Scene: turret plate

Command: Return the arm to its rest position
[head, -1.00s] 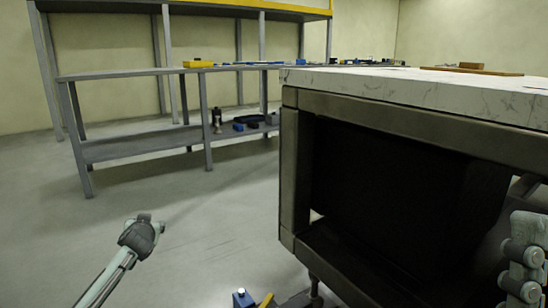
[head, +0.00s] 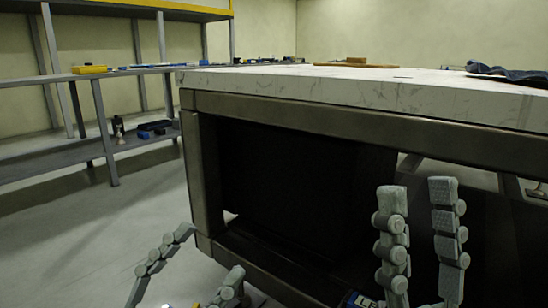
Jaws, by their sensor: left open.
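My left gripper (head: 211,252) is low in the head view, in front of the near left leg of the workbench. Its two grey jointed fingers are spread apart, with nothing between them. My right gripper (head: 417,195) is further right, in front of the bench's open underside. Its two fingers point up, side by side with a gap between them, and I see nothing held. The arms behind both grippers are mostly cut off by the bottom edge.
The workbench (head: 330,77) has a pale marbled top and a dark frame. A brown board (head: 355,65) and a dark cloth (head: 510,74) lie on it. A grey shelf unit (head: 60,158) with small items stands at the left. Floor (head: 95,240) is clear at lower left.

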